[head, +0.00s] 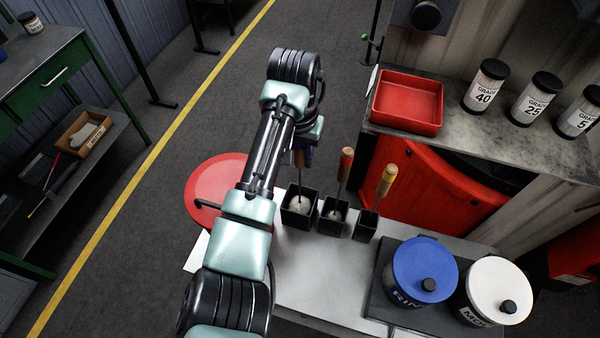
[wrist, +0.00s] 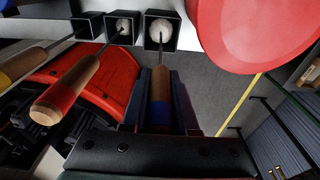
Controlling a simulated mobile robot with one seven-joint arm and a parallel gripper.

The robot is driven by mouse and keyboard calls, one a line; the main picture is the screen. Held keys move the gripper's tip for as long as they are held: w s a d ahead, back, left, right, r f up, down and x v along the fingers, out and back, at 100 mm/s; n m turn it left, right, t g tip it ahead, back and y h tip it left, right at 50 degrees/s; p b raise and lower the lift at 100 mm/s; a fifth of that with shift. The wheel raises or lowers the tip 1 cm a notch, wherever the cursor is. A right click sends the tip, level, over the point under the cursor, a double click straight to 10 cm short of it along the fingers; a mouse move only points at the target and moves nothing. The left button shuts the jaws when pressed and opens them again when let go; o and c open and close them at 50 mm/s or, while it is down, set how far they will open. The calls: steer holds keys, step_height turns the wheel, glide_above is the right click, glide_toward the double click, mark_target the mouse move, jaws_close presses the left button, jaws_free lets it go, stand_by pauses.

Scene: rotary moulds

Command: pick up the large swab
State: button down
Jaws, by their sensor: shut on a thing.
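The large swab has a wooden handle with a blue band (wrist: 161,98), a thin shaft and a thick pale head (wrist: 161,32). Its head sits in the leftmost black square holder (head: 298,212) in the head view. My gripper (wrist: 159,84) is shut on the handle, with one finger on each side in the wrist view. In the head view my arm covers most of the handle and the gripper. Two other swabs stand beside it: one with a red-topped handle (head: 346,163) in the middle holder, one with a yellow-topped handle (head: 387,181) in the right holder.
A red round lid (head: 208,182) lies left of the holders, under my arm. A blue-lidded pot (head: 425,268) and a white-lidded pot (head: 499,288) stand to the right. Behind are a red tray (head: 408,102) and grade jars (head: 486,87) on a shelf.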

step_height(320, 180, up, 18)
steer(key=p, duration=0.1)
steer(key=shift+p, duration=0.4)
steer(key=c, duration=1.3)
jaws_free()
steer(key=shift+f, duration=0.1)
jaws_close()
